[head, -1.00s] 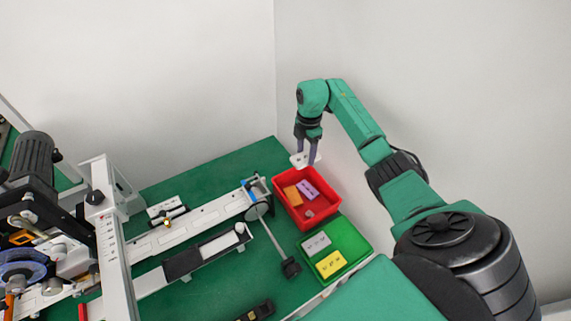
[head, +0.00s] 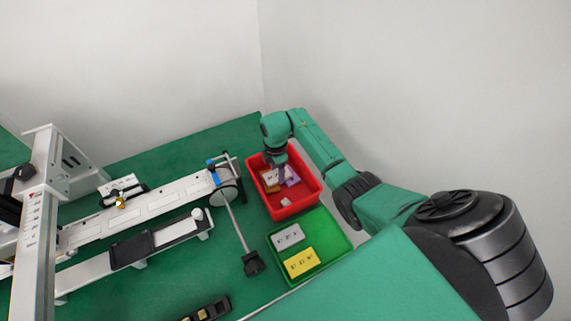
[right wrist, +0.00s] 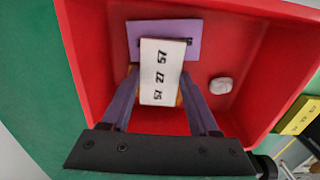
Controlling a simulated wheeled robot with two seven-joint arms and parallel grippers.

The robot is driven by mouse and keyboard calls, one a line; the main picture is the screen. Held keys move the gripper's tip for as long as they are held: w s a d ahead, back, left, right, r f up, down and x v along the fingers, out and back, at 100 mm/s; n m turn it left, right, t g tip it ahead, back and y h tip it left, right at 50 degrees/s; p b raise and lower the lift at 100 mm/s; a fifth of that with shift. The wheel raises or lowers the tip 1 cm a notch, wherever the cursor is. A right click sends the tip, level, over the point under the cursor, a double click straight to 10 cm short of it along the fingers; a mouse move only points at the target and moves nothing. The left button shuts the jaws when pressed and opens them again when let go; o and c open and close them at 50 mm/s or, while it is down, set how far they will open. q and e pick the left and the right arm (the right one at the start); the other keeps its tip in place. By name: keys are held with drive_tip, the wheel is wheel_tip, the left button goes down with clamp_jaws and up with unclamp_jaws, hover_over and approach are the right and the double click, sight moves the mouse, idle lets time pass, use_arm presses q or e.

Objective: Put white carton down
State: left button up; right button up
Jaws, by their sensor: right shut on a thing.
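The white carton (right wrist: 162,80), printed with dark characters, is between the fingers of my right gripper (right wrist: 161,92) in the right wrist view. The gripper is shut on it, inside the red bin (head: 306,203). In the head view the gripper (head: 279,171) reaches down into this bin, and the carton (head: 268,176) shows only in part. A purple carton (right wrist: 165,29) lies below and beyond the white one. An orange carton (head: 272,189) is mostly hidden beneath it. I cannot tell whether the white carton touches them. My left gripper is not in view.
A small pale lump (right wrist: 221,86) lies on the red bin's floor. A green tray (head: 330,236) beside the bin holds a grey-white carton (head: 288,236) and a yellow carton (head: 301,262). A conveyor (head: 150,204) stands left of the bin. A wall rises behind.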

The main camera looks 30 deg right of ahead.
drive_tip(key=shift+d, duration=0.45)
drive_tip(key=shift+w+d+f, duration=0.1)
drive_tip(key=shift+d, duration=0.1)
drive_tip(key=shift+a+f, duration=0.15)
drive_tip(key=o, duration=0.7)
drive_tip(key=shift+a, duration=0.25)
drive_tip(key=shift+o, duration=1.1)
drive_tip(key=shift+a, duration=0.15)
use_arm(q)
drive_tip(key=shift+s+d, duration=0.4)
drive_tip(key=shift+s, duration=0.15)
use_arm(e)
drive_tip(key=shift+d, duration=0.25)
